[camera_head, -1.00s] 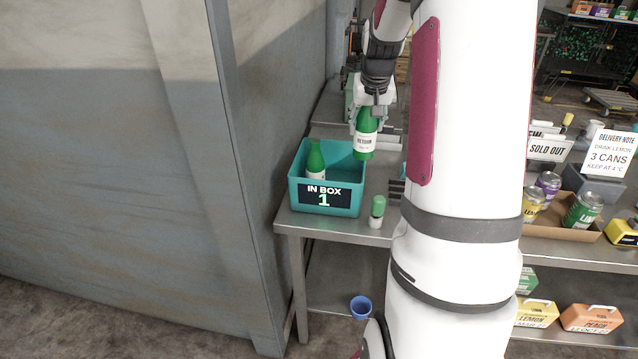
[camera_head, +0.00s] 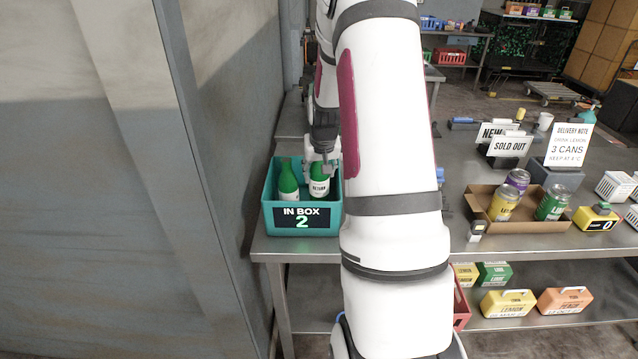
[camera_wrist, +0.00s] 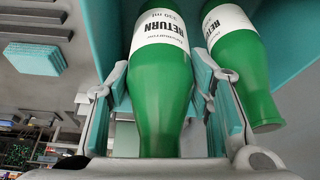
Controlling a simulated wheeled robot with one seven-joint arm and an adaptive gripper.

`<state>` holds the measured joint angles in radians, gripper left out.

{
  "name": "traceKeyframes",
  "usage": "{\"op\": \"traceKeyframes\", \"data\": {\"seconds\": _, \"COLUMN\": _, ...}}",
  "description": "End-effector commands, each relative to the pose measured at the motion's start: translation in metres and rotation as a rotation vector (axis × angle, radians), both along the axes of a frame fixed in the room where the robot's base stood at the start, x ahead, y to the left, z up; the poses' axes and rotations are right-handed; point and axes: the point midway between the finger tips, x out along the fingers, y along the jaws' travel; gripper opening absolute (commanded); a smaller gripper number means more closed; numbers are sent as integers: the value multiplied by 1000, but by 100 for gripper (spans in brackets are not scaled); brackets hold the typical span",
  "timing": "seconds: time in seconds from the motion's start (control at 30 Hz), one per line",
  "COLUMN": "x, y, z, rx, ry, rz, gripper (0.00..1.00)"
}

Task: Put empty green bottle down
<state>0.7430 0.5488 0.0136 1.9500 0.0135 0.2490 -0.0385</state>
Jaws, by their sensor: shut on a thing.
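The held green bottle (camera_head: 319,187) with a white RETURN label is upright inside the teal box (camera_head: 268,217), on its right side. My gripper (camera_head: 321,165) is shut around its upper part. In the wrist view the bottle (camera_wrist: 160,95) lies between the two teal finger pads of my gripper (camera_wrist: 163,85). A second green bottle (camera_head: 288,183) stands in the box just left of it; it also shows in the wrist view (camera_wrist: 243,75). The held bottle's base is hidden, so contact with the box floor cannot be told.
The box stands on the metal table (camera_head: 285,247) at its left end, close to a grey wall panel (camera_head: 215,120). A cardboard tray (camera_head: 485,217) with several cans stands right of my arm. A SOLD OUT sign (camera_head: 510,145) is behind it.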

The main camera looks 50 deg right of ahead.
Motion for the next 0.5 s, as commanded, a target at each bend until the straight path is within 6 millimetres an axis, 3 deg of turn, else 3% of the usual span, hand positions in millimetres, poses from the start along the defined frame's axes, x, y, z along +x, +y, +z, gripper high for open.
{"op": "traceKeyframes", "data": {"seconds": 0.3, "x": -1, "y": 1, "z": -36, "rx": 3, "ry": 3, "rz": 0, "gripper": 21}}
{"op": "traceKeyframes", "data": {"seconds": 0.5, "x": 0, "y": 0, "z": -38, "rx": 0, "ry": 0, "rz": 0, "gripper": 21}}
